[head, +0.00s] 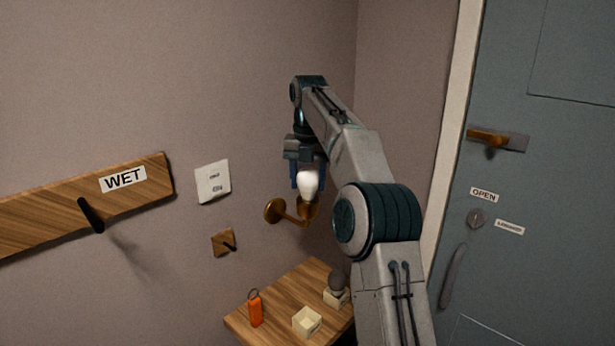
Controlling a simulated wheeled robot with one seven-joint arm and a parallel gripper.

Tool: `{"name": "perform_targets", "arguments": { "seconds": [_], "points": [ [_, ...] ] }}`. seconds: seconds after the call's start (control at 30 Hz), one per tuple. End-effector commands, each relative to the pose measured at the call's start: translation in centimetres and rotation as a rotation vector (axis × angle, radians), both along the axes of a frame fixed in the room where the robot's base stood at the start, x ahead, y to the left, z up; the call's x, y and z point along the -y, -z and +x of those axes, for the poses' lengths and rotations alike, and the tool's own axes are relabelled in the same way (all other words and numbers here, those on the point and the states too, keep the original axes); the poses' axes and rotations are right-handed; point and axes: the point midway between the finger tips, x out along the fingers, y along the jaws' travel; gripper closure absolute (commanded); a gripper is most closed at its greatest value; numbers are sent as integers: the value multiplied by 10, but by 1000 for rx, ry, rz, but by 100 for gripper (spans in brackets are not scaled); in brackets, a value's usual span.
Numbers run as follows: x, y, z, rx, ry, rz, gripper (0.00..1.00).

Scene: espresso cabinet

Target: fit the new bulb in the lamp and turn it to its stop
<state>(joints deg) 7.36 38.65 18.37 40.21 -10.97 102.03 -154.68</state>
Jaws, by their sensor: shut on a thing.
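The white bulb (308,184) is upright below my gripper (307,172), which points down and is shut on it. The brass wall lamp (274,210) has a short curved arm ending in an upward cup-shaped socket (309,209). The bulb's lower end is at the socket's mouth in the picture. I cannot tell whether its base is inside the socket or just above or in front of it. A dark grey bulb (337,280) sits in a small pale box on the wooden shelf, partly behind my arm.
The wooden shelf (283,293) below holds an orange tag with a ring (255,309) and an empty pale box (307,321). A white switch plate (213,182), a small peg (224,242) and a "WET" peg board (150,182) are left. A blue-grey door (560,170) is right.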

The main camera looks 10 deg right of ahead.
Motion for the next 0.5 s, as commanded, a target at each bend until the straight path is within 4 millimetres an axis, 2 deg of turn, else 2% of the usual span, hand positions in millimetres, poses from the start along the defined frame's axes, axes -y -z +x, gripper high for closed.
{"name": "perform_targets", "arguments": {
  "seconds": [0.3,0.5],
  "points": [
    [0,0,0,-1,21,0,73],
    [-1,-1,0,-3,154,1,73]
  ]
}}
